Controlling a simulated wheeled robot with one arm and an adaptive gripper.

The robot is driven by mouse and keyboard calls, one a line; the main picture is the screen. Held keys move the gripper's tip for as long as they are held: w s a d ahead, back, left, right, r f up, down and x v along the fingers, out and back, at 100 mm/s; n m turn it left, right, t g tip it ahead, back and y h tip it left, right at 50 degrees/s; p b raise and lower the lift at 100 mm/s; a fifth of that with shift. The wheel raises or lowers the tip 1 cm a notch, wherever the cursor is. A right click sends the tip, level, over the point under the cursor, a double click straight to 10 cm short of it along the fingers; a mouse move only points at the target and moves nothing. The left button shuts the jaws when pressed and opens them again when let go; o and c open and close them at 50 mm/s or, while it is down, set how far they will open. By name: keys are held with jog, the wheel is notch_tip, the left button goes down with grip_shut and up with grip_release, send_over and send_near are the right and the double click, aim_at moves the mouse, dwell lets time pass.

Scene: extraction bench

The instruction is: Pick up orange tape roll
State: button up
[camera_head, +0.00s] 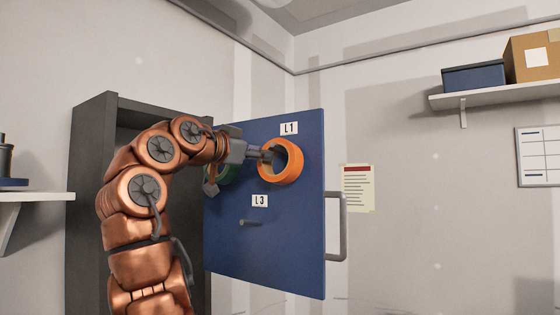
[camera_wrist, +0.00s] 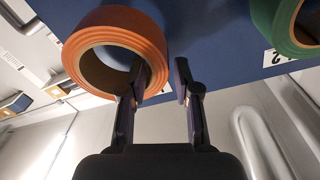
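The orange tape roll (camera_head: 293,163) hangs on the blue door panel (camera_head: 290,240), just below the label L1. In the wrist view the roll (camera_wrist: 78,50) is at upper left, its hole partly facing the camera. My gripper (camera_head: 262,154) is at the roll's left side in the head view. In the wrist view my gripper (camera_wrist: 162,74) has its fingers apart. One finger overlaps the roll's hole and the other is outside the rim, with a gap between that finger and the roll. The peg under the roll is hidden.
A green roll (camera_wrist: 279,25) hangs on the same panel, mostly behind my arm in the head view. A bare peg (camera_head: 248,223) is below the L3 label (camera_head: 260,201). The door handle (camera_head: 343,226) sticks out at the panel's right edge. A dark cabinet (camera_head: 90,200) stands behind my arm.

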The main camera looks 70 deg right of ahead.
aim_at(269, 163)
jog(key=shift+p+x, duration=0.75)
jog(key=shift+x, duration=1.1)
jog(key=shift+f, duration=0.1)
jog(key=shift+c, duration=0.3)
grip_shut()
